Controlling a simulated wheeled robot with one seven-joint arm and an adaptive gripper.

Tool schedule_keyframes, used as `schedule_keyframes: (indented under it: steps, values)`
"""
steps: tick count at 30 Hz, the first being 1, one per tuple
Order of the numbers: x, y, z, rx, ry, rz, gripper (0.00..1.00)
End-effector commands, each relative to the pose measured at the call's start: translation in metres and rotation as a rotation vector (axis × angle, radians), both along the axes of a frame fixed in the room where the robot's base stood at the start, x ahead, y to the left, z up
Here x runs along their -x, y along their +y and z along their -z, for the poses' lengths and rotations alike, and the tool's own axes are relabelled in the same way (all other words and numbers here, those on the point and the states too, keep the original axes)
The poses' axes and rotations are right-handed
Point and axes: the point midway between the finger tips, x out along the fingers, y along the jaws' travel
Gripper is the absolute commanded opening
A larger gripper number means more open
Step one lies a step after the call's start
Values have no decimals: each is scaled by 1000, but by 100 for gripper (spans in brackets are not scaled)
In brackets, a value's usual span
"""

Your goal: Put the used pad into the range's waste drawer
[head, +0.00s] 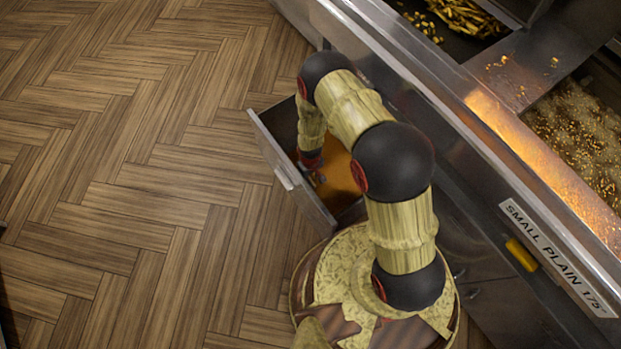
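The range's drawer (290,178) is pulled open below the counter, and my arm reaches down into it. My gripper (318,180) is low inside the drawer, small and partly hidden by my arm, so I cannot tell whether its fingers are open or shut. An orange-brown surface (341,178) shows in the drawer beside and under the gripper. I cannot tell whether it is the used pad or the drawer's own contents or floor. No other pad is clearly visible.
The steel range front (440,105) runs diagonally along the right, with a "SMALL PLAIN 175" label (560,258) and a yellow piece (521,255). A bubbling fryer vat (580,130) and fries (465,16) are above. The wooden floor (130,170) at left is clear.

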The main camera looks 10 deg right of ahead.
Motion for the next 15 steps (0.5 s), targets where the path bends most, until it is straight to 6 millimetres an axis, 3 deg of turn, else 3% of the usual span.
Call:
schedule_keyframes:
  steps: [6, 15]
  values:
    - [0, 0, 0, 0, 0, 0, 31]
    - [0, 0, -1, 0, 0, 0, 31]
